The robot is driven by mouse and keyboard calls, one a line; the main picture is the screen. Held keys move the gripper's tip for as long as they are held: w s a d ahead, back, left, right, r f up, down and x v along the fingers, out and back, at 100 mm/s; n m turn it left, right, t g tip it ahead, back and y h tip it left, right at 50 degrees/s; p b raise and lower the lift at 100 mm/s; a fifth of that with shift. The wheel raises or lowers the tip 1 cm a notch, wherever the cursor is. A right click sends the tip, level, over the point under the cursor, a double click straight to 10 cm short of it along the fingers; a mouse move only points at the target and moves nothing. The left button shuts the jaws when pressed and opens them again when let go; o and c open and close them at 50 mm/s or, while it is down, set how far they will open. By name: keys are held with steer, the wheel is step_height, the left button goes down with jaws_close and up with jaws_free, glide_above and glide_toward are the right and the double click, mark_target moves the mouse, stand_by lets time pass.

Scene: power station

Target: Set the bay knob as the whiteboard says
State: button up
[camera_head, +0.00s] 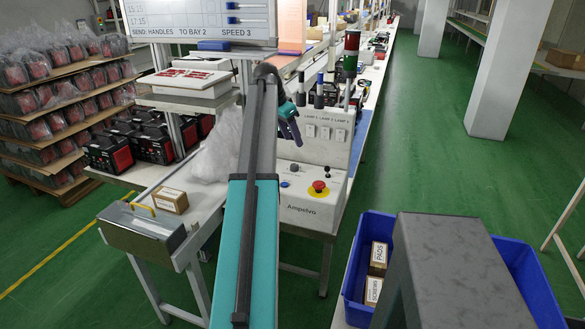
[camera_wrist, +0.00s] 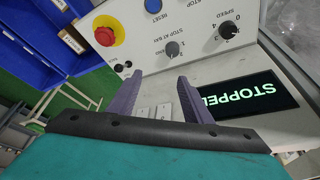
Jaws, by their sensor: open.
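The whiteboard (camera_head: 200,20) at the top left of the head view reads "SEND: HANDLES TO BAY 2 SPEED 3". The console (camera_head: 305,208) stands beyond my arm. In the wrist view its face is upside down. The grey bay knob (camera_wrist: 173,48), labelled "STOP AT BAY", sits just beyond my fingertips; its pointer setting is not clear. The dark speed knob (camera_wrist: 228,29) is to its right. The display (camera_wrist: 236,98) reads "STOPPED". My gripper (camera_wrist: 160,76) is open and empty, apart from the bay knob; it also shows in the head view (camera_head: 290,128).
A red emergency button (camera_wrist: 106,31) and a blue reset button (camera_wrist: 153,5) flank the bay knob. A signal tower (camera_head: 350,60) rises behind the console. A blue bin (camera_head: 535,280) with small boxes stands at right. A cardboard box (camera_head: 170,200) sits on the left table.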

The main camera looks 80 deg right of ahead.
mark_target(294, 166)
steer(key=w, duration=0.3)
steer(key=shift+w+a+f+n, duration=0.15)
steer(key=shift+w+n, duration=0.15)
steer(key=shift+w, duration=0.05)
steer(key=shift+f, duration=0.1)
steer(key=shift+p+x, duration=0.9)
steer(key=shift+x, duration=6)
steer(key=shift+w, duration=0.1)
steer(key=c, duration=0.9)
steer(key=shift+c, duration=0.7)
